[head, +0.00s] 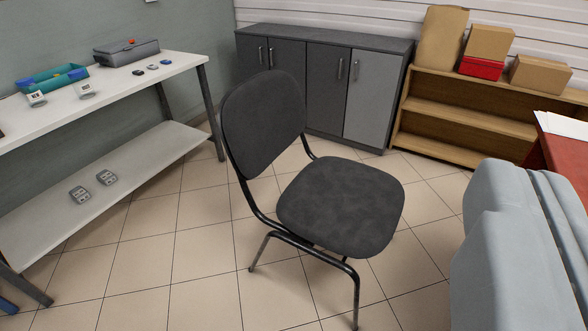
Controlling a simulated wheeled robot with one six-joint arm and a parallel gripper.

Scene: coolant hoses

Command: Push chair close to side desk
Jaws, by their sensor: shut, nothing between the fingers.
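A dark grey chair (340,205) with a black metal frame stands on the tiled floor in the middle of the head view. Its backrest (264,122) is on the left and its seat faces right. A white desk (172,68) with a lower shelf stands along the left wall. A gap of bare floor lies between it and the chair. A red surface (566,158) with white paper on it shows at the right edge; I cannot tell which one is the side desk. My gripper's fingers are not visible.
A dark grey cabinet (328,95) stands behind the chair. A wooden shelf (465,115) with cardboard boxes (490,43) and a red box (481,68) is at the back right. A large pale grey-blue shape fills the lower right. Tiled floor is clear left of the chair.

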